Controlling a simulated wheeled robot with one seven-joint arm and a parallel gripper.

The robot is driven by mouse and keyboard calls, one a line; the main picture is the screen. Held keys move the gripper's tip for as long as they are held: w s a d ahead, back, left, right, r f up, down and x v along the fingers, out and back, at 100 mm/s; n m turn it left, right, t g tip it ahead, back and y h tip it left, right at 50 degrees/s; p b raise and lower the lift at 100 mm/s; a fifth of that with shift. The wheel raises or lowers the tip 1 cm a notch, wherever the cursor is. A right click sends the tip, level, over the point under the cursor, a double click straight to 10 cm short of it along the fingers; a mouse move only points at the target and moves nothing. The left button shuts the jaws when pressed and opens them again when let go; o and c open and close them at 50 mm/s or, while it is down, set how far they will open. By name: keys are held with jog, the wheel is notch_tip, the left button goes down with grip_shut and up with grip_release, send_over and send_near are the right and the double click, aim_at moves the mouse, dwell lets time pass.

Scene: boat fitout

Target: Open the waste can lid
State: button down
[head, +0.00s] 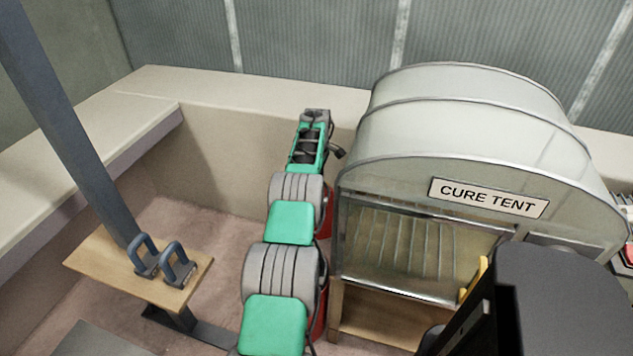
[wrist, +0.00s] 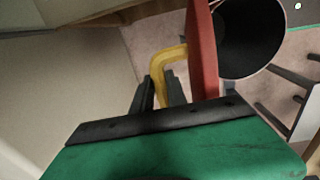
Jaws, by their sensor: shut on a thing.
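In the wrist view, the red lid (wrist: 203,62) is seen nearly edge-on. A yellow handle (wrist: 168,56) bends out from its left side. The dark round form of the waste can (wrist: 250,42) shows directly to the right of the lid, which appears tilted up beside it. My gripper (wrist: 163,88) is shut on the yellow handle; the exact contact is partly hidden between the dark fingers. In the head view my arm reaches away from me and hides most of the can; only slivers of red (head: 327,212) show along the arm's right side.
The cure tent (head: 450,120) stands close to the right of my arm. A wooden board with two grey-blue clamps (head: 180,262) and a slanted dark post (head: 70,120) are at the left. A beige ledge (head: 90,140) runs along the walls. Some floor is clear left of my arm.

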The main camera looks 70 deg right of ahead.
jog(key=shift+w+r, duration=0.1)
jog(key=shift+w, duration=0.15)
jog(key=c, duration=1.8)
grip_release()
jog(key=shift+o, duration=1.1)
jog(key=shift+w, duration=0.2)
jog(key=shift+o, duration=1.3)
jog(key=shift+s+d, duration=0.1)
jog(key=shift+s, duration=0.25)
jog(key=shift+r, duration=0.1)
jog(key=r, duration=0.7)
jog(key=shift+a+r+p, duration=0.25)
jog(key=shift+r+p, duration=0.05)
jog(key=shift+p, duration=0.05)
